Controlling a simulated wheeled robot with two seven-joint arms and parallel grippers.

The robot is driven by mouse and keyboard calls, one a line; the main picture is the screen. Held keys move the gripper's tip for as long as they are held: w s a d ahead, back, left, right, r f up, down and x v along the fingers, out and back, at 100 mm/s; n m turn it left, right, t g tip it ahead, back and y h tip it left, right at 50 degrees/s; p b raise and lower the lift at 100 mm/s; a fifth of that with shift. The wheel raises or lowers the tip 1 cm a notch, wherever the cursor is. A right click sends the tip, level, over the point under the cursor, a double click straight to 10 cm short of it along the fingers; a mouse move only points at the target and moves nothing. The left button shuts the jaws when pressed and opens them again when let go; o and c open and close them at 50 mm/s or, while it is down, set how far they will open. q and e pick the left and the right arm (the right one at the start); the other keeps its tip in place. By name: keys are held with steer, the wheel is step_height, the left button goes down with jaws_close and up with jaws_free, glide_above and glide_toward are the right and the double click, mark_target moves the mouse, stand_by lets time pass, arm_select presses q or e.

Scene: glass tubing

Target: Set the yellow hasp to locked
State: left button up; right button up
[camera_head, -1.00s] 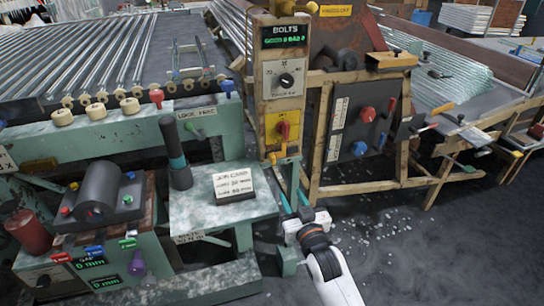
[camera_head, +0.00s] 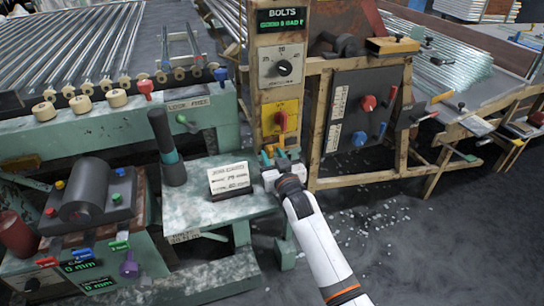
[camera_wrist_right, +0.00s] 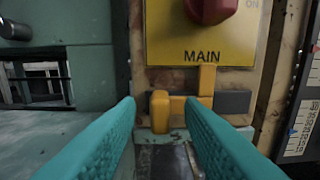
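The yellow hasp (camera_wrist_right: 160,110) is on the wooden post just under the yellow MAIN plate (camera_wrist_right: 200,35). It has a short upright block at the left, a crossbar and a taller upright part at the right, in front of a dark grey bar. In the head view the hasp (camera_head: 281,143) is small and partly hidden by my gripper. My right gripper (camera_wrist_right: 161,104) is open, its teal fingers pointing at the hasp. The hasp's left block shows between the fingertips, and I cannot tell whether they touch it. My left gripper is not in view.
A red switch (camera_head: 283,121) sits on the MAIN plate above the hasp. A dial panel (camera_head: 283,68) is higher on the same post. A green bench with a white sign (camera_head: 230,178) stands at the left. A grey panel with red and blue knobs (camera_head: 352,118) is at the right.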

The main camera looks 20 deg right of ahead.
steer(key=shift+w, duration=0.55)
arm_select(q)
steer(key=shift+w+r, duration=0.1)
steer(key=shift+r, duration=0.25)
arm_select(e)
jaws_close()
